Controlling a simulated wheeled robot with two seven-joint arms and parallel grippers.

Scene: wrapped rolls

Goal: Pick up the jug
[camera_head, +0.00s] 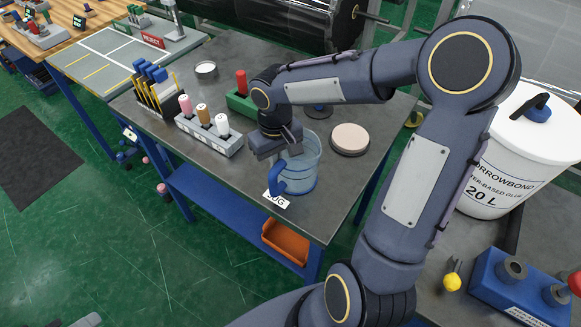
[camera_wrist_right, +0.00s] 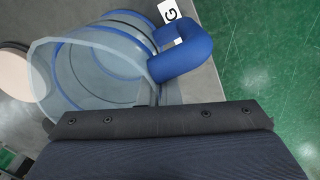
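The jug (camera_head: 308,172) is clear with blue bands and a thick blue handle. It stands upright on the grey table near its front edge, beside a white label reading JUG (camera_head: 276,199). My right gripper (camera_head: 281,148) is at the jug's rim on the handle side, pointing down. In the right wrist view the jug (camera_wrist_right: 95,70) and its handle (camera_wrist_right: 183,52) lie just beyond the dark gripper body. The fingertips are hidden, so I cannot tell whether they touch the jug or how wide they are. My left gripper is not in view.
A pink-topped disc (camera_head: 350,138) lies right of the jug. A grey rack (camera_head: 208,133) with several rolls stands to its left, with a green block (camera_head: 240,104) behind. A large white glue bucket (camera_head: 520,150) stands at right. An orange bin (camera_head: 286,241) sits below the table.

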